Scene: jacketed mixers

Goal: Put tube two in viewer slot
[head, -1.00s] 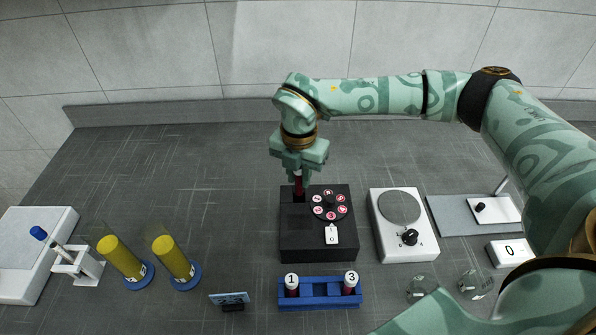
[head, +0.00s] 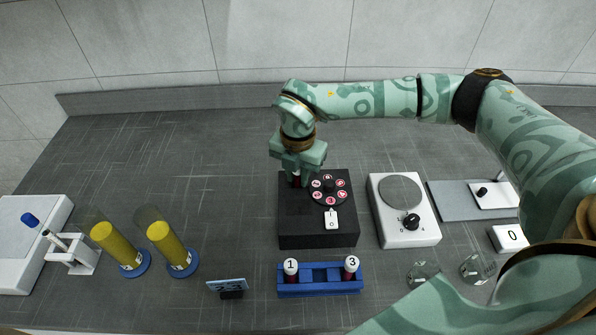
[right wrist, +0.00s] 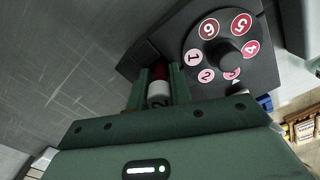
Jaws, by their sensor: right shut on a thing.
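Tube two (right wrist: 158,92), with a white cap and dark red contents, is between the fingers of my right gripper (head: 297,172). The right gripper is shut on it, and its fingers also show in the right wrist view (right wrist: 158,88). The tube is at the left part of the black viewer (head: 318,232), which has a dial of numbered pink discs (head: 329,187). Its lower end is hidden, so how deep it sits in the slot cannot be told. My left gripper is not in view.
A blue rack (head: 320,286) in front of the viewer holds tube one (head: 291,268) and tube three (head: 351,265), with an empty middle place. A white stirrer (head: 404,225) stands close right. Two yellow cylinders (head: 117,246) (head: 170,244) stand left. The counter behind is clear.

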